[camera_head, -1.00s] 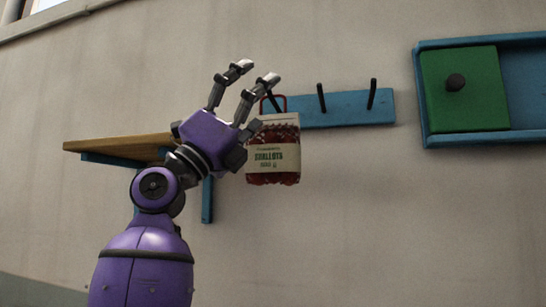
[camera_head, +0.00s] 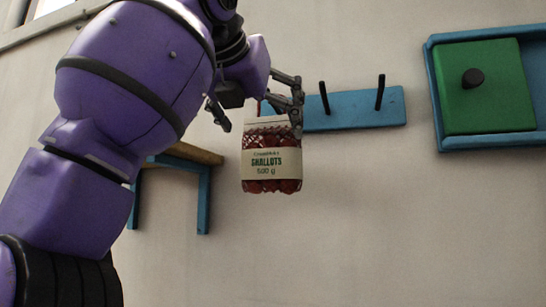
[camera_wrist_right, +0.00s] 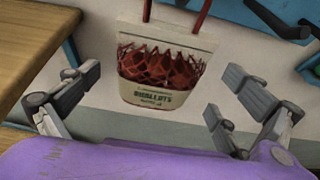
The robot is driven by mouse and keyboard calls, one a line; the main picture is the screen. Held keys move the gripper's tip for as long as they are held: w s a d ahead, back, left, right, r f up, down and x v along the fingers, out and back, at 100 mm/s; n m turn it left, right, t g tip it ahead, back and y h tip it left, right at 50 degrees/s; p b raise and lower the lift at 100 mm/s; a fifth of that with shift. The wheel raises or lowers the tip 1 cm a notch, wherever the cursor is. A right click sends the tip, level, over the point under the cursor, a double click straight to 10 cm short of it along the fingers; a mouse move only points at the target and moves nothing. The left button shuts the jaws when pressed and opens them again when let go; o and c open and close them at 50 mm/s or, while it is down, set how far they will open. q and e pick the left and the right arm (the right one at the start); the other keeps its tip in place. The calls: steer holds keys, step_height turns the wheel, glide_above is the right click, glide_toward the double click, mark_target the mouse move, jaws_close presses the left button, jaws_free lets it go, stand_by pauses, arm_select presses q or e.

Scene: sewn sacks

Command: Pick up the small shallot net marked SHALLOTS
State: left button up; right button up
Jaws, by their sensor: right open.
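The shallot net (camera_head: 271,168) is a small red mesh pack with a pale top band and a cream label reading SHALLOTS. It hangs against the wall below the blue peg rail, with its red handle partly hidden by my right gripper. My right gripper (camera_head: 256,112) is open at the top of the net, one finger on each side in the head view. In the right wrist view the net (camera_wrist_right: 160,72) hangs between and beyond the spread fingers (camera_wrist_right: 162,88), and I see no grip on it. My left gripper is not in view.
The blue rail (camera_head: 355,110) carries black pegs to the right of the net. A wooden shelf (camera_head: 190,152) on blue brackets is close on the left, partly behind my arm. A blue frame with a green panel (camera_head: 485,88) and black knob is at right. The wall below is clear.

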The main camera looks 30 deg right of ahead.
mark_target(268, 132)
steer(key=shift+x, duration=0.75)
steer(key=x, duration=0.4)
steer(key=shift+w+d+p, duration=0.15)
steer(key=shift+d+p, duration=0.2)
steer(key=shift+d, duration=0.1)
steer(key=c, duration=1.3)
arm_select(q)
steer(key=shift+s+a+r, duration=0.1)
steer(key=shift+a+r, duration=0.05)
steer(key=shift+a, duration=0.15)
arm_select(e)
steer(key=shift+c, duration=0.4)
steer(key=shift+r, duration=0.1)
